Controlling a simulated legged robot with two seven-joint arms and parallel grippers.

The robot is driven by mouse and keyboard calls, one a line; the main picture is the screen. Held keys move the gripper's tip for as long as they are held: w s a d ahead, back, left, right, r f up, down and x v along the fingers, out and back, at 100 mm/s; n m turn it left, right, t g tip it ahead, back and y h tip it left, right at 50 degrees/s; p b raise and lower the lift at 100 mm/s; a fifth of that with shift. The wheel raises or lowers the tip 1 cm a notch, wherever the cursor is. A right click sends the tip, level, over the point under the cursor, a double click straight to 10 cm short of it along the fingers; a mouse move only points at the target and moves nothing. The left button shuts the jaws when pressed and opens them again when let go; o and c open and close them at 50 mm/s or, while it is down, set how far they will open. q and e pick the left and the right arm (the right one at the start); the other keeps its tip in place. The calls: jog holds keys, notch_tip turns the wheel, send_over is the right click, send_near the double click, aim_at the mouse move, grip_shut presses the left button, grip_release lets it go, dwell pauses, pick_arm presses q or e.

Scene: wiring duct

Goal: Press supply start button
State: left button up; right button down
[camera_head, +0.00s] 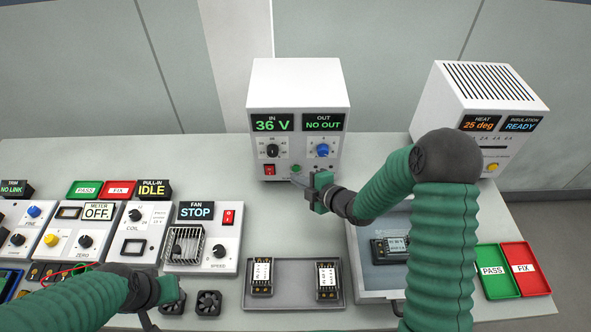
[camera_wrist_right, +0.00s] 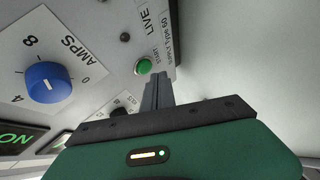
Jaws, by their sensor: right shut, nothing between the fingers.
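The white supply box (camera_head: 256,148) stands at the back middle of the bench. Its displays read IN 36 V and OUT NO OUT. The green start button (camera_head: 295,168) is low on its front face; in the right wrist view it shows as a round green button (camera_wrist_right: 143,66) labelled START. My right gripper (camera_head: 295,179) is shut and empty, with its fingertips close to the button. In the right wrist view the fingertips (camera_wrist_right: 159,76) lie just beside the button; contact cannot be told. My left gripper (camera_head: 160,300) is low at the left, its fingers mostly unclear.
A blue knob (camera_head: 322,150) and a red switch (camera_head: 269,169) are also on the supply's face. A grey tray (camera_head: 293,274) with two modules lies in front. A heat and insulation tester (camera_head: 440,95) stands right. Fan and meter panels (camera_head: 200,253) fill the left.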

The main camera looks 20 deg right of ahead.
jog(key=shift+w+d, duration=0.1)
jog(key=shift+w, duration=0.05)
jog(key=shift+w+r, duration=0.1)
jog(key=shift+w, duration=0.15)
jog(key=shift+w+d, duration=0.2)
jog(key=shift+w, duration=0.15)
dwell(1.0)
jog(key=shift+s, duration=0.1)
jog(key=shift+s+a+b, duration=0.25)
jog(key=shift+s+b, duration=0.15)
jog(key=shift+s, duration=0.25)
jog(key=shift+s, duration=0.1)
jog(key=shift+s+a, duration=0.1)
jog(key=shift+s, duration=0.15)
jog(key=s, duration=0.2)
jog(key=s+a+b, duration=0.1)
jog(key=s, duration=0.1)
jog(key=shift+s+a, duration=0.1)
